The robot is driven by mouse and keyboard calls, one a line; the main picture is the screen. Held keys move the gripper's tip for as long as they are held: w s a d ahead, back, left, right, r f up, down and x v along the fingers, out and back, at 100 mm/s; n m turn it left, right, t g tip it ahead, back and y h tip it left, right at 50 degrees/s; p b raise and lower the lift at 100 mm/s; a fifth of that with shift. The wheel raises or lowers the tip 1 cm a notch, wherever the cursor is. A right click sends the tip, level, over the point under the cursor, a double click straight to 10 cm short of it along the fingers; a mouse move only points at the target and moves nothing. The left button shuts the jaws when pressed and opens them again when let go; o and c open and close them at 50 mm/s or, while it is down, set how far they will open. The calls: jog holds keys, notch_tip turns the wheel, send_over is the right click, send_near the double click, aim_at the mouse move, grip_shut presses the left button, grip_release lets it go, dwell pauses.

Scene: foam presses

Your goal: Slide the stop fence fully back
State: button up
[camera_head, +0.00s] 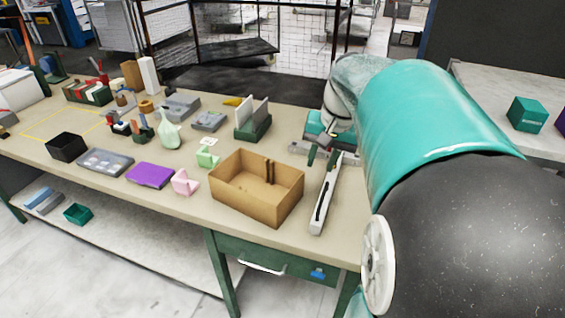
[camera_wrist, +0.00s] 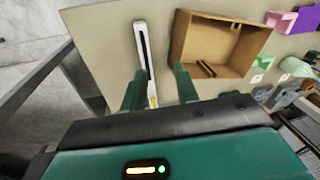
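A long white rail with a dark slot (camera_head: 326,195) lies near the right end of the bench, to the right of the cardboard box. It also shows in the wrist view (camera_wrist: 145,55), running away from my gripper. My gripper (camera_head: 322,157) is over the rail's far end. In the wrist view its two green fingers (camera_wrist: 159,88) stand apart, with the rail's end and a small yellow mark seen between them. I see nothing clasped. The stop fence cannot be told apart clearly from the rail; the gripper body hides what lies under it.
An open cardboard box (camera_head: 256,189) stands close to the rail's left. Pink (camera_head: 185,182) and green (camera_head: 207,157) holders, a purple block (camera_head: 150,174) and a green stand with upright plates (camera_head: 253,121) are farther left. The bench's front edge lies near the rail's near end.

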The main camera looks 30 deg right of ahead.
jog(key=m, duration=0.2)
send_near(322, 198)
jog(key=shift+y, duration=0.3)
jog(key=x, duration=0.7)
jog(key=shift+d+f, duration=0.25)
jog(key=shift+f, duration=0.1)
jog(key=shift+c, duration=0.4)
grip_shut()
